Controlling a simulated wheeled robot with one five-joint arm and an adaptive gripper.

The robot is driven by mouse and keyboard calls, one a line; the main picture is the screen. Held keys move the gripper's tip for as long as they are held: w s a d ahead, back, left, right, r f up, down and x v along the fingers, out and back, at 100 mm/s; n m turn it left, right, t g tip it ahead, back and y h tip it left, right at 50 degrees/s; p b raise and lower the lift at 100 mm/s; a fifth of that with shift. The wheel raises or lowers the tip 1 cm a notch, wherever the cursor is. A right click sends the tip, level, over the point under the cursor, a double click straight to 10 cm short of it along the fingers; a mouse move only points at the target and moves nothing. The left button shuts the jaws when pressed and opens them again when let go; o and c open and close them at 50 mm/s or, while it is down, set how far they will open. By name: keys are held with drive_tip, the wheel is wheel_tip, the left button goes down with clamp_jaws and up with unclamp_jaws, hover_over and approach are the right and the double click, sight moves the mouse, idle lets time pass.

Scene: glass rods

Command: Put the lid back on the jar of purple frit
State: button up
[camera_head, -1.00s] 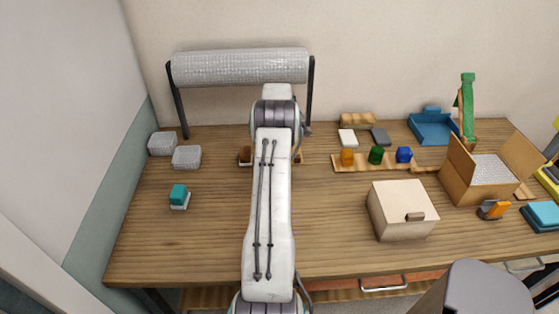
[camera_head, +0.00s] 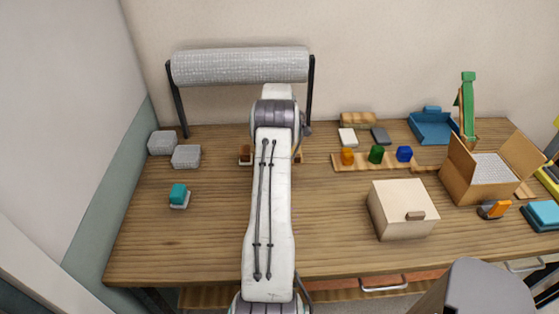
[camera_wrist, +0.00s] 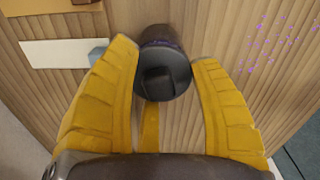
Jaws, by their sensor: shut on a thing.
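In the wrist view my gripper (camera_wrist: 166,75) has its two yellow fingers closed on the sides of a dark round lid (camera_wrist: 178,68) with a square knob on top. Behind the lid shows a dark cylindrical body (camera_wrist: 160,32) with a thin purplish line near the lid's edge, which looks like the jar of purple frit. I cannot tell whether the lid is seated on it or just above it. In the head view my arm hides the gripper, lid and jar.
Purple specks (camera_wrist: 262,40) lie on the wood at the right of the wrist view. A white strip (camera_wrist: 65,53) lies at its left. In the head view a beige box (camera_head: 400,210) stands right of my arm, and a teal block (camera_head: 178,192) sits at left.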

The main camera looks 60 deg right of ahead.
drive_tip(key=o, duration=1.2)
drive_tip(key=shift+r, duration=0.2)
drive_tip(key=shift+r+p, duration=2.35)
drive_tip(key=shift+r, duration=1)
drive_tip(key=shift+c, duration=0.2)
clamp_jaws()
drive_tip(key=shift+f+b, duration=1.85)
drive_tip(key=shift+f, duration=0.9)
